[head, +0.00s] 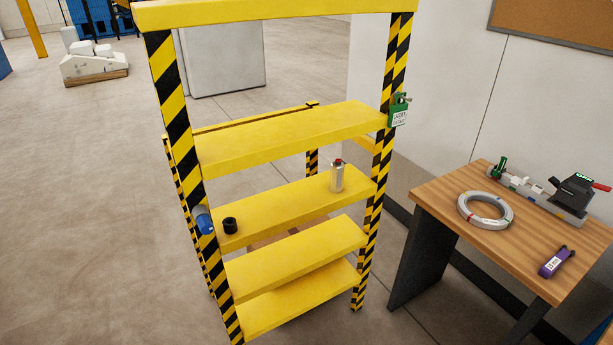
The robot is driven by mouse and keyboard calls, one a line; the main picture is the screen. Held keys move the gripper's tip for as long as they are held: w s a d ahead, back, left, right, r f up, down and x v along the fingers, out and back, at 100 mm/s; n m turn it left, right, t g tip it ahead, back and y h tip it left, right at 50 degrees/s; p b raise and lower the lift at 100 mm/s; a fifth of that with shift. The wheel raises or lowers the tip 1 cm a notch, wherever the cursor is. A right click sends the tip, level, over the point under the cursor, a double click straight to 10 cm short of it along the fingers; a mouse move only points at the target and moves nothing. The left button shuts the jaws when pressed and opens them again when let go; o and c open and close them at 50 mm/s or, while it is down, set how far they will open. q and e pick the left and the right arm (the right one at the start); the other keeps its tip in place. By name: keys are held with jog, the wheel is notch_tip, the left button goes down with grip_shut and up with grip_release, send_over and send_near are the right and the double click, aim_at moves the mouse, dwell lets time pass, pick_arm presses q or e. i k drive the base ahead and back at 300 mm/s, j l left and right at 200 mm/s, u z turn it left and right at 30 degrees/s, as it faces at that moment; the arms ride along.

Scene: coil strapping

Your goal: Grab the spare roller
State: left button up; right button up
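A short black cylinder (230,225), which looks like the spare roller, stands on the middle shelf (280,207) of a yellow rack, near its left end. Its top looks darker in the centre, perhaps a bore. It is not held by anything. Neither of my grippers is in the head view.
The rack's striped front post (174,100) stands left of the black cylinder, with a blue and white object (203,220) partly behind it. A silver canister (337,178) stands at the shelf's right. A wooden table (470,244) at right holds a grey coil (485,210).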

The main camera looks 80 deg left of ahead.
aim_at(337, 167)
jog(key=u, duration=2.6)
